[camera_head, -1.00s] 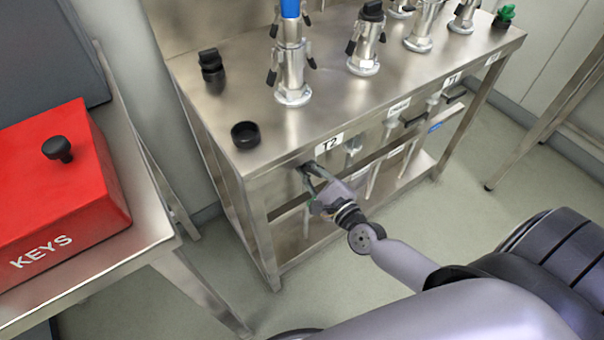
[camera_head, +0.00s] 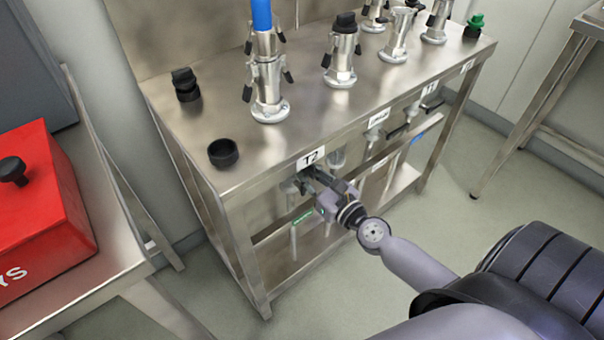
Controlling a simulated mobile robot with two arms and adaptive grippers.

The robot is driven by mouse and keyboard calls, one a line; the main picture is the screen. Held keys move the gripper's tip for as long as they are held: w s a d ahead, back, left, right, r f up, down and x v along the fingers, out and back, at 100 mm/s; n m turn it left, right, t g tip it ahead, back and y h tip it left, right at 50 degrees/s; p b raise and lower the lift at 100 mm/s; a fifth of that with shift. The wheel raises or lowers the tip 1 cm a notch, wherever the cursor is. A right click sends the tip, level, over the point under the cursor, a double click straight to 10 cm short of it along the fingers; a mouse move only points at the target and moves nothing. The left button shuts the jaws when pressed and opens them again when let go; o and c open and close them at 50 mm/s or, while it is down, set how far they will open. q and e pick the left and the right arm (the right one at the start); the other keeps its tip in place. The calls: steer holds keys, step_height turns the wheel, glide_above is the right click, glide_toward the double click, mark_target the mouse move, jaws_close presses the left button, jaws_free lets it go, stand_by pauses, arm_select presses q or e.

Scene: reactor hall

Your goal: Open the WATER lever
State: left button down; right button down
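Below the front edge of the steel bench (camera_head: 250,172) is a row of valves with white labels. One label (camera_head: 311,158) reads T2; a middle label (camera_head: 378,118) is too small to read surely, so I cannot tell which lever is WATER. My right gripper (camera_head: 311,178) is at the valve under T2, its fingers close to or touching it; their gap is hidden. A green-marked lever (camera_head: 302,215) shows just left of and below the gripper. A blue-marked lever (camera_head: 418,137) is farther right. My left gripper is not in view.
A red box (camera_head: 38,205) with a black knob stands on a side table at left. Metal fittings (camera_head: 268,85) and a black cup (camera_head: 223,153) stand on the bench. A lower rail and shelf run beneath the valves. Floor is clear in front.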

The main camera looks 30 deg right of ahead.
stand_by(0.3)
steer(key=shift+f, duration=0.1)
steer(key=c, duration=1.6)
jaws_free()
steer(key=shift+o, duration=0.2)
steer(key=s+d, duration=0.1)
steer(key=s, duration=1.1)
steer(key=shift+d, duration=0.4)
